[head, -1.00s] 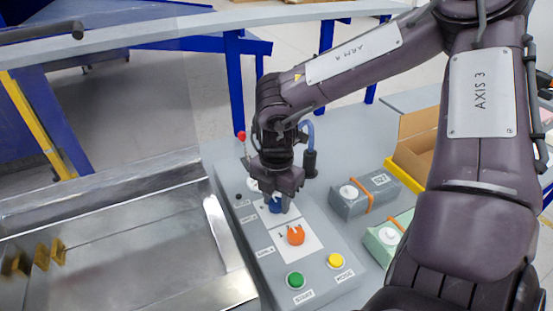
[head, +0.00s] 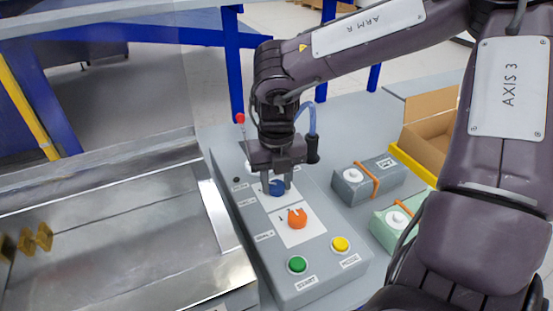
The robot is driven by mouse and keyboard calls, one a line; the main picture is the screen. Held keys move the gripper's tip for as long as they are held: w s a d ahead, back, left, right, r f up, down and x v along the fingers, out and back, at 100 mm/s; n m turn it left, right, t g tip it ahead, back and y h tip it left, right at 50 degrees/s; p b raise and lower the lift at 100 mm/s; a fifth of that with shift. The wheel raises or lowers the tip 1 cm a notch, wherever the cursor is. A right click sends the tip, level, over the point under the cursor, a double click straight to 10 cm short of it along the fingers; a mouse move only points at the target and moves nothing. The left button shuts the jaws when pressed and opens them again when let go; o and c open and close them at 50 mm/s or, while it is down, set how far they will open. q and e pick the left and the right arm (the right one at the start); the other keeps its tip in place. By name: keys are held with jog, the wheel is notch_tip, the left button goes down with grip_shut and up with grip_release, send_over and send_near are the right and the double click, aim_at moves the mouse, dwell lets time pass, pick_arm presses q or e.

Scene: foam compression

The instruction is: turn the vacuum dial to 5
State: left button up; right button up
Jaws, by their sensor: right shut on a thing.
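A grey control box carries a blue dial (head: 277,189) and an orange dial (head: 297,218), each on a white plate. My right gripper (head: 278,187) points down over the blue dial, with one finger on each side of it, and is shut on it. The fingers hide part of the blue dial and its scale, so I cannot read its setting. The orange dial stands free in front of the gripper. The small labels on the box are too blurred to tell which dial is named vacuum. My left gripper is out of view.
A green button (head: 297,264) and a yellow button (head: 340,244) sit at the box's near end. A red-tipped lever (head: 240,119) stands behind. A grey block (head: 368,183), a green block (head: 397,226) and an open carton (head: 425,137) lie right. A metal trough (head: 110,240) is left.

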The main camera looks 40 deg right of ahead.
aim_at(277, 184)
jog(key=shift+n, duration=0.6)
jog(key=o, duration=1)
notch_tip(277, 184, up, 8)
jog(key=shift+f+b, duration=0.1)
jog(key=shift+b, duration=0.25)
